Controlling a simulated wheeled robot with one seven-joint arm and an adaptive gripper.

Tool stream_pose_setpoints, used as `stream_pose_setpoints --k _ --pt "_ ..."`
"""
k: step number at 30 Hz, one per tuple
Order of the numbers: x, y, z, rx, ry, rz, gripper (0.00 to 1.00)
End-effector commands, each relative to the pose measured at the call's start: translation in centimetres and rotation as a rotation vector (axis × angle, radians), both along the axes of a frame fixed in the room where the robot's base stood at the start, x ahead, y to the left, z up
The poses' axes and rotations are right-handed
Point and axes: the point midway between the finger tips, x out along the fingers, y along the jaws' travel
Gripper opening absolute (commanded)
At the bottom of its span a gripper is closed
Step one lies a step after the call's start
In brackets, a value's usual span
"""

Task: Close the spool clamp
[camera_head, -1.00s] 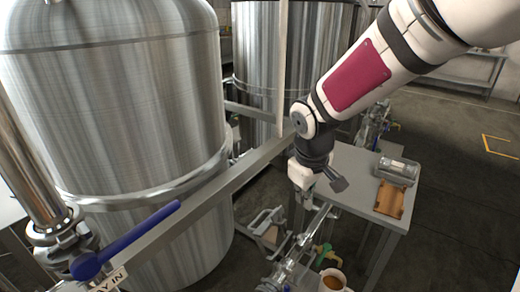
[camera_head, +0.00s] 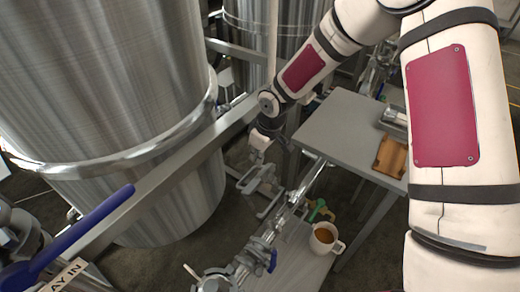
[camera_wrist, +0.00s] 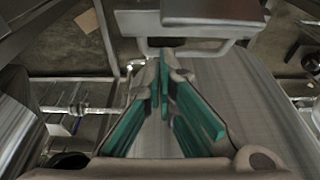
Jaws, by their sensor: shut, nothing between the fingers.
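A shiny pipe run (camera_head: 311,183) with clamp-like fittings (camera_head: 256,247) crosses the lower middle of the head view. I cannot tell which fitting is the spool clamp or whether it is open. In the wrist view my gripper's teal-padded fingers (camera_wrist: 164,62) meet at the tips and are empty. Thin metal pipework (camera_wrist: 78,108) shows to the left of the fingers there.
A large steel tank (camera_head: 110,75) stands left, with a rail and blue lever (camera_head: 85,222) before it. A metal bracket (camera_head: 257,182) is just below my gripper. A mug (camera_head: 323,240) and green valve (camera_head: 319,211) are right of the pipe. A grey table (camera_head: 345,130) stands right.

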Motion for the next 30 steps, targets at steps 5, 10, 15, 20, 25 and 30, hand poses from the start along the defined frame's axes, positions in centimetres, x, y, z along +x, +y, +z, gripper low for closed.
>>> stream_pose_setpoints --k 5,10,15,20,25,30 --pt "0.4 0.6 -2.7 0.001 0.001 0.0 0.0" --pt "0.6 0.8 -4.0 0.0 0.0 0.0 0.0" --pt "0.7 0.8 -4.3 0.0 -0.001 -0.001 0.0" --pt "0.6 0.8 -4.2 0.0 -0.001 -0.001 0.0" --pt "0.6 0.7 -4.1 0.004 -0.004 -0.002 0.0" --pt "0.3 0.3 -3.8 0.032 -0.025 -0.003 0.0"
